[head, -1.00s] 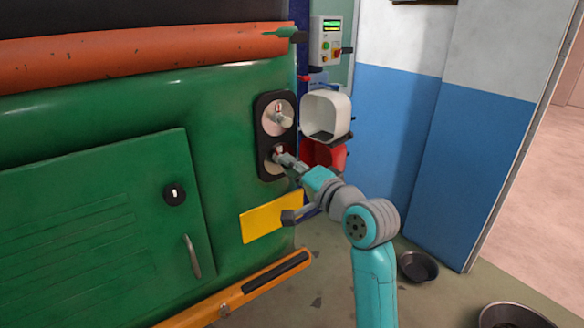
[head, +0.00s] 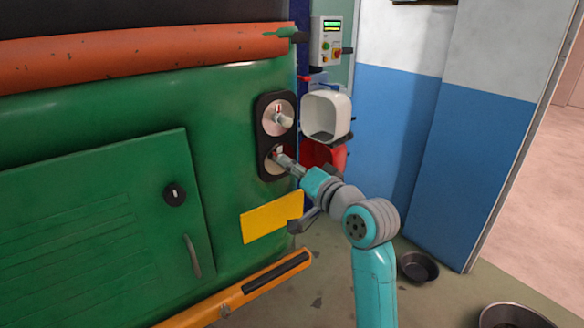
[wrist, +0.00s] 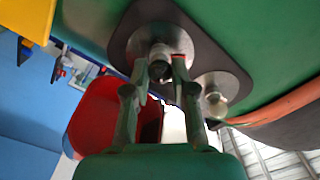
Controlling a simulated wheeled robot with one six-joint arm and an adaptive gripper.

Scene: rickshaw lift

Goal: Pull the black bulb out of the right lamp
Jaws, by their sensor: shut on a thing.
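The right lamp is a black oval plate (head: 264,137) on the green rickshaw's back, with two round silver sockets one above the other. A pale bulb (head: 284,119) sits in the upper socket and also shows in the wrist view (wrist: 216,100). My gripper (head: 280,158) is at the lower socket, its fingers pointing into it. In the wrist view my gripper (wrist: 167,66) is closed around a dark bulb (wrist: 157,71), which is still at the silver socket (wrist: 150,37). In the head view the fingers hide most of this bulb.
A white open lamp cover (head: 327,114) and a red one (head: 322,156) are just right of the lamp. A yellow plate (head: 270,217) is below it. Metal bowls (head: 418,266) stand on the floor at right. A control box (head: 327,40) is above.

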